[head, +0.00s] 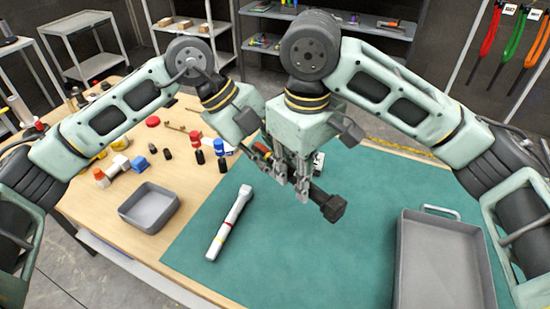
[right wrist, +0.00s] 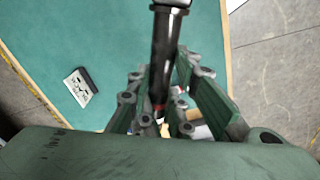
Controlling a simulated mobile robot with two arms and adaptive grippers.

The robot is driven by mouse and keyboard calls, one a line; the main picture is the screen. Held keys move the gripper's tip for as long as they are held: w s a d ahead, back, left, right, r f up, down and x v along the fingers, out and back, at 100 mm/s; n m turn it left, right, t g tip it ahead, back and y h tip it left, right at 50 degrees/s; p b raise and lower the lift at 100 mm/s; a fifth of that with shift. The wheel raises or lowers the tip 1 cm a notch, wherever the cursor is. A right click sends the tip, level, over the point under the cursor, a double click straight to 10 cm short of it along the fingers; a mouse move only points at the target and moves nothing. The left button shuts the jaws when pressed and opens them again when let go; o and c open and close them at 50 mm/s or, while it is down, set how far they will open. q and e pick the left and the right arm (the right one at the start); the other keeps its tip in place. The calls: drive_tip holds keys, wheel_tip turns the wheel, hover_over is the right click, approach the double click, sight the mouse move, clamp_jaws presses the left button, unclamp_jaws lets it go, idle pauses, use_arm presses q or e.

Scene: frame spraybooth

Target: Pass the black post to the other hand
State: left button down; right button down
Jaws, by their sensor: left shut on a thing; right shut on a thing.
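The black post (head: 320,197) is held above the green mat in the head view, its thick dark end toward the lower right. My right gripper (head: 293,184) points down and is shut on the post. My left gripper (head: 262,152) reaches in from the left and is shut on the post's other end, close beside the right gripper; its fingers are partly hidden behind the right hand. In the right wrist view the post (right wrist: 165,62) runs between the right gripper's fingers (right wrist: 167,112), with a reddish band low on it.
A white cylinder with red and yellow bands (head: 230,222) lies on the green mat (head: 285,270). A grey bin (head: 150,222) stands at left, a large grey tray (head: 405,270) at right. Several small bottles and blocks crowd the wooden table's left. The mat's front middle is clear.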

drive_tip(key=c, duration=1.5)
unclamp_jaws()
